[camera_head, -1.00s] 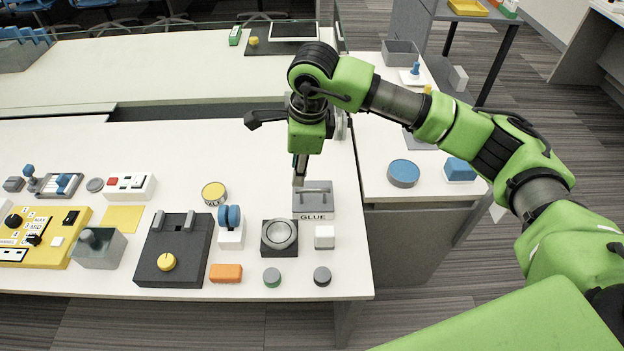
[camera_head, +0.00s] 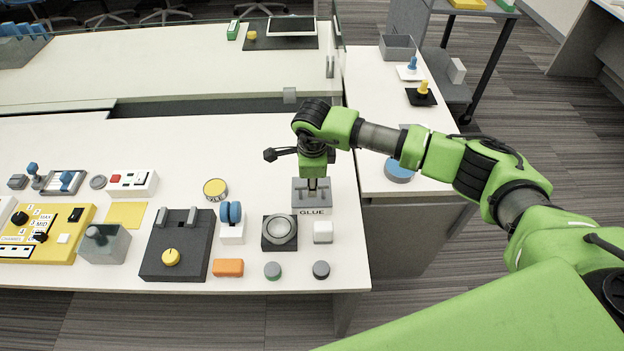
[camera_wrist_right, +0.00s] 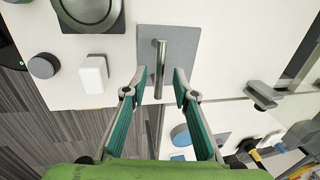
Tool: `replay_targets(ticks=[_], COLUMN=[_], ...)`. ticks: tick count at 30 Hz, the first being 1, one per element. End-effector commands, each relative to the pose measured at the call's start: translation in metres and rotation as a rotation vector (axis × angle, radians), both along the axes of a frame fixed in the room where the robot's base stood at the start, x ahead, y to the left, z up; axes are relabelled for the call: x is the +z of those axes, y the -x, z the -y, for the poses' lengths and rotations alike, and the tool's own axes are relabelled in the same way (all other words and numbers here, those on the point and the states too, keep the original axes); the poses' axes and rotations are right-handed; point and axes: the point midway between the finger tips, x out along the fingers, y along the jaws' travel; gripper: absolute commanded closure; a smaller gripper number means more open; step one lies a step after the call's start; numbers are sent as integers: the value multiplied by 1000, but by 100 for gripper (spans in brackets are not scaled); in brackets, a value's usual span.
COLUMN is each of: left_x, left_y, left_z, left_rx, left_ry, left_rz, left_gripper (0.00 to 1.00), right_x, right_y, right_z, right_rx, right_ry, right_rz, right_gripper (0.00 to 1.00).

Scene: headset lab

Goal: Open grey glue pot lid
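The grey glue pot (camera_head: 300,201), a square block with a bar handle on its lid and the label GLUE on its front, stands near the right end of the white table. In the right wrist view, the grey lid (camera_wrist_right: 188,42) is seen from above with its metal handle (camera_wrist_right: 159,62). My right gripper (camera_head: 314,188) is over the lid; in the wrist view its open fingers (camera_wrist_right: 160,82) are on either side of the handle's near end, with gaps. Contact cannot be told. My left gripper is not in view.
A white block (camera_head: 323,232) and a dark block with a round dish (camera_head: 279,233) stand close to the pot. A grey knob (camera_head: 321,270) and a green-grey knob (camera_head: 272,270) sit at the front edge. A blue disc (camera_head: 398,172) lies on the side table.

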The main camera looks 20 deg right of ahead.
Motion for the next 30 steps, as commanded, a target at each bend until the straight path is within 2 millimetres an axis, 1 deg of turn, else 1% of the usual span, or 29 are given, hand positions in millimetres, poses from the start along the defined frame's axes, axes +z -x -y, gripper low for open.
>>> replay_targets(ticks=[4,11,12,14,23,30], left_x=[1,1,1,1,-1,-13], left_y=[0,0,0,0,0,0], left_z=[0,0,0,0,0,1], left_rx=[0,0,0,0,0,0], left_ry=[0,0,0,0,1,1], left_rz=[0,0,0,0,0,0], left_gripper=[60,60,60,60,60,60], right_x=[-6,-6,-6,-6,-5,-2], right_y=[-1,-1,-1,-1,-2,-7], right_z=[0,0,0,0,0,1], right_rx=[1,1,1,1,1,-3], right_ry=[0,0,0,0,-2,-21], right_rz=[-1,0,0,0,-6,-64], right_gripper=[74,74,84,100,100,100])
